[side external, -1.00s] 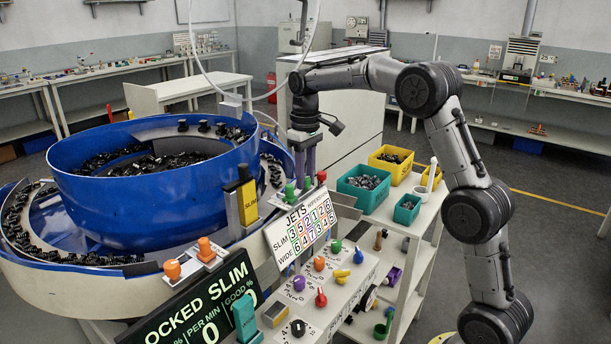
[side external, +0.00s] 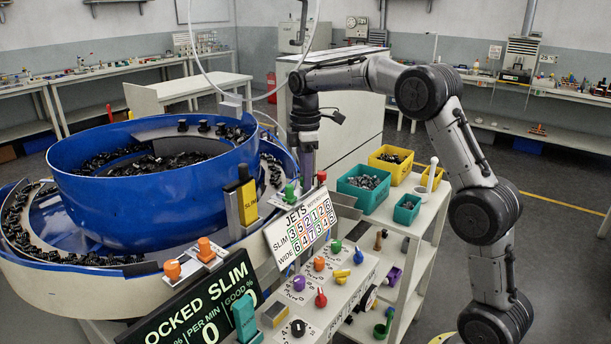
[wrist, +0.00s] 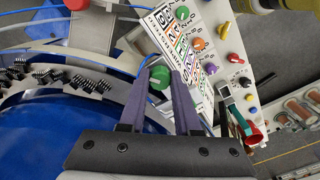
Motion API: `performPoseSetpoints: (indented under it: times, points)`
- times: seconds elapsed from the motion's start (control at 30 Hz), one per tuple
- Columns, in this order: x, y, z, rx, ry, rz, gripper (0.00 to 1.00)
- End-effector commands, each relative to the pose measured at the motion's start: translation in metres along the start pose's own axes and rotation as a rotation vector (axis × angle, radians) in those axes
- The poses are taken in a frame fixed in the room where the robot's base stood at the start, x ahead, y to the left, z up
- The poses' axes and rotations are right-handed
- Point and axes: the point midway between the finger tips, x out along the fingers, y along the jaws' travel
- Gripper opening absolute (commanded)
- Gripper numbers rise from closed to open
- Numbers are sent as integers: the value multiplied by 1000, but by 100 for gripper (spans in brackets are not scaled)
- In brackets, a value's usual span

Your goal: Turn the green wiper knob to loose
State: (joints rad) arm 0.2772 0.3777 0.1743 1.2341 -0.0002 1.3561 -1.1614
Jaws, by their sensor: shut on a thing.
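The green wiper knob (wrist: 159,78) shows in the wrist view as a round green top with a pale mark, between my two purple-grey fingers. It also shows low beside my fingers in the side external view (side external: 290,192), on the bowl's rim mount. My gripper (side external: 305,172) points down over it and is shut on it. The finger edges partly cover the knob, and I cannot tell which setting its mark points to.
The blue bowl (side external: 150,195) with black parts stands to the left. A red knob (side external: 321,177) is close on the right. The jets board (side external: 300,226) and a panel of coloured knobs (side external: 320,285) lie in front. Bins (side external: 365,194) stand on a cart at right.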

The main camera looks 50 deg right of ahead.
Motion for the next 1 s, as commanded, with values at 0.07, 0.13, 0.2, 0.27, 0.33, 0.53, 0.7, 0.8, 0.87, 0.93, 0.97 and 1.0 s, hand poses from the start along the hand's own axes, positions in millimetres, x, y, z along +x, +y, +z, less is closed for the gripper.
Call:
performPoseSetpoints:
  times: [0.07,0.13,0.2,0.27,0.33,0.53,0.7,0.8,0.87,0.93,0.97,1.0]
  points:
    - [-1,0,0,-73,2,2,0]
    - [-1,0,0,-139,2,2,0]
    - [-1,0,0,-203,2,2,0]
    - [-1,0,0,-256,2,2,0]
    - [-1,0,0,-314,2,2,0]
    - [-1,0,0,-453,2,2,0]
    - [-1,0,0,-535,2,2,0]
    - [-1,0,0,-566,2,2,0]
    - [-1,0,0,-581,2,2,0]
    - [-1,0,0,-591,2,2,0]
    - [-1,0,0,-595,2,2,0]
    - [-1,0,0,-598,2,2,0]
